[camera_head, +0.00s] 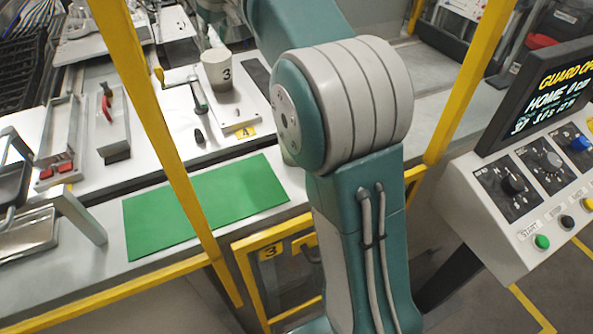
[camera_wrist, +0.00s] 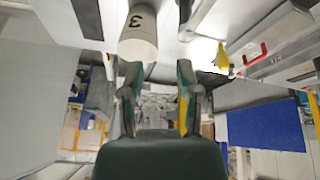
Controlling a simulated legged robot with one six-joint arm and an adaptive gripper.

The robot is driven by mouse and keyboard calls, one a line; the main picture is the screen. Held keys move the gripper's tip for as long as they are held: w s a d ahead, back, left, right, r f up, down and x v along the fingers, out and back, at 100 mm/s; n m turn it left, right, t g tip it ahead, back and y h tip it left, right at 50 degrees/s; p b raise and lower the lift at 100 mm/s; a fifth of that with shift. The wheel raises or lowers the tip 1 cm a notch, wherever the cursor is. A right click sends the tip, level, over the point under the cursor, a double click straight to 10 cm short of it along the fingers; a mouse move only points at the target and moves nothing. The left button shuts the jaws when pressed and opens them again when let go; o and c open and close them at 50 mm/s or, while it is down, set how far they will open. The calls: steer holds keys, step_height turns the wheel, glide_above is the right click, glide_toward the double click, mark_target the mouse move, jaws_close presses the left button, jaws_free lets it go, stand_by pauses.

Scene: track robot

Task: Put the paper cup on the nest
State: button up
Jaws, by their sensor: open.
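The white paper cup (camera_head: 217,72) marked 3 stands on the light work surface in the upper middle of the head view. In the wrist view the cup (camera_wrist: 138,42) is at the top, its 3 upside down. My gripper (camera_wrist: 158,75) is open, with its two fingers pointing up toward the cup; the cup lies nearer the left finger. I cannot tell whether they touch. In the head view my arm hides most of the gripper. I cannot tell for sure which fixture is the nest.
A green mat (camera_head: 207,206) lies bare in front. A crank-like tool (camera_head: 197,95) and a small dark peg (camera_head: 199,136) are near the cup. Yellow guard posts (camera_head: 165,130) frame the station. A control panel (camera_head: 530,180) stands at right. Metal channels (camera_head: 60,135) are at left.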

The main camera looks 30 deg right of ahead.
steer(key=s+f+m, duration=0.1)
steer(key=s+f, duration=0.3)
steer(key=s, duration=0.8)
steer(key=s+d+f+m, duration=0.1)
steer(key=s+f, duration=0.3)
steer(key=s, duration=0.8)
steer(key=s+f+m, duration=0.1)
steer(key=s+f, duration=0.4)
steer(key=s, duration=0.7)
steer(key=shift+d+m+t+h, duration=0.3)
steer(key=shift+m+t, duration=0.1)
steer(key=shift+w, duration=0.1)
